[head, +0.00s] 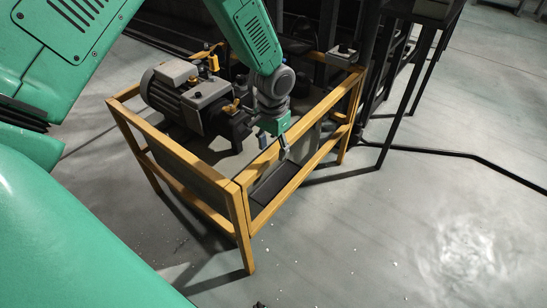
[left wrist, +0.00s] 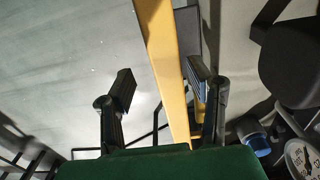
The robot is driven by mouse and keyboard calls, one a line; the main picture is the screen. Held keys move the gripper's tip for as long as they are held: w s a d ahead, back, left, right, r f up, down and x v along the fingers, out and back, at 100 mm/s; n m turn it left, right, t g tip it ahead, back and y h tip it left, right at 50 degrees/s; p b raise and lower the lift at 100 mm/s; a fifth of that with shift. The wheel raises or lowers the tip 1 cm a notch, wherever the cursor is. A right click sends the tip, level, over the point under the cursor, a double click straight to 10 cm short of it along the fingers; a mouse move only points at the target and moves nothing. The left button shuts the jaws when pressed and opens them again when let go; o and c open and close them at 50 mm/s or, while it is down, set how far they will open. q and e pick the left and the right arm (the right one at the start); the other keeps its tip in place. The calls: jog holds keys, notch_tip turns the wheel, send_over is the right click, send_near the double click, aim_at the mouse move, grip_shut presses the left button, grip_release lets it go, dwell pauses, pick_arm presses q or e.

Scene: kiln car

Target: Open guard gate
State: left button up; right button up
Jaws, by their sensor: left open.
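The guard gate (head: 326,106) is a yellow-framed panel on the right side of a yellow guard frame, and it looks closed against the corner post (head: 240,222). My left gripper (head: 284,153) points down at the gate's top rail from above. In the left wrist view, the yellow rail (left wrist: 164,50) runs between the two fingers of my open left gripper (left wrist: 160,82), closer to the right finger. I cannot tell whether a finger touches the rail. No latch or hinge shows clearly. My right gripper is not in view.
A grey motor with a pump (head: 178,98) stands inside the guard, close to my left arm. The front guard panel (head: 185,163) adjoins the gate at the corner post. Dark stands (head: 405,85) and a floor cable (head: 480,160) lie to the right. The floor in front is mostly clear.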

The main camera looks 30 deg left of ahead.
pick_arm(q)
jog(key=shift+a+f, duration=0.35)
jog(key=shift+f, duration=0.35)
jog(key=shift+a+f, duration=0.3)
jog(key=shift+f, duration=0.35)
jog(key=shift+d+r, duration=0.1)
jog(key=shift+d, duration=0.2)
jog(key=shift+d+r, duration=0.1)
jog(key=shift+d, duration=0.05)
jog(key=c, duration=0.5)
grip_shut()
